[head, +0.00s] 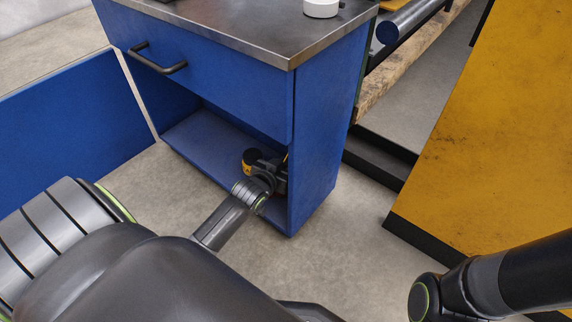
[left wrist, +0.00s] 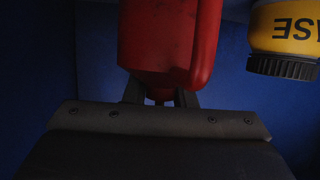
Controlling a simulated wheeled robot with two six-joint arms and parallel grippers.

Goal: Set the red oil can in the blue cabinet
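The red oil can (left wrist: 170,40) shows in the left wrist view, its narrow end between the two fingers of my left gripper (left wrist: 161,94). The fingers appear closed against both sides of that narrow part. The far end of the can is cut off by the frame. In the head view my left arm reaches into the open lower compartment of the blue cabinet (head: 330,125), and my left gripper (head: 277,172) is inside near its right wall. The can cannot be made out there. My right gripper is out of view; only part of that arm shows at lower right.
A yellow grease container (left wrist: 288,30) with a black cap stands close beside the can, and also shows in the compartment (head: 247,168). The cabinet has a closed drawer with a black handle (head: 157,60) above. A blue panel (head: 75,120) stands left; a yellow panel (head: 490,130) stands right.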

